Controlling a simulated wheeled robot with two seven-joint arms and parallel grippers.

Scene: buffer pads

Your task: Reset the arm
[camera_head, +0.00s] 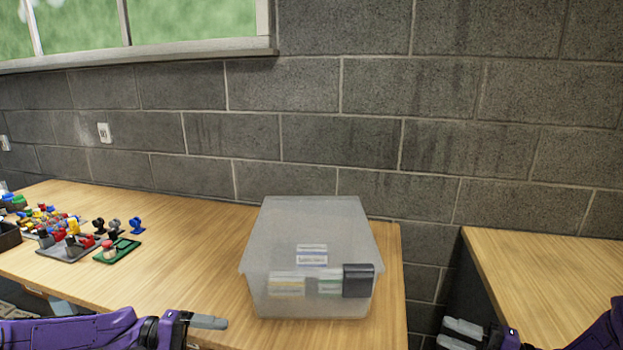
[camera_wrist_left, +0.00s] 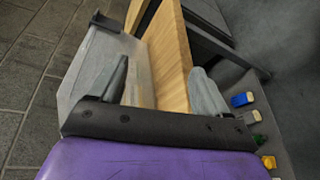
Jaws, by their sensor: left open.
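My left gripper (camera_head: 207,322) is low at the table's front edge, left of the clear bin, pointing right. In the left wrist view its two grey fingers (camera_wrist_left: 162,86) are apart with nothing held between them. My right gripper (camera_head: 460,334) is at the bottom right, in front of the gap between the two tables. Its grey fingers are close together and partly cut off by the frame, so I cannot tell whether it is open. Nothing shows in it.
Several coloured small parts and a green plate (camera_head: 118,250) lie at the left. Another table (camera_head: 550,275) at right is bare.

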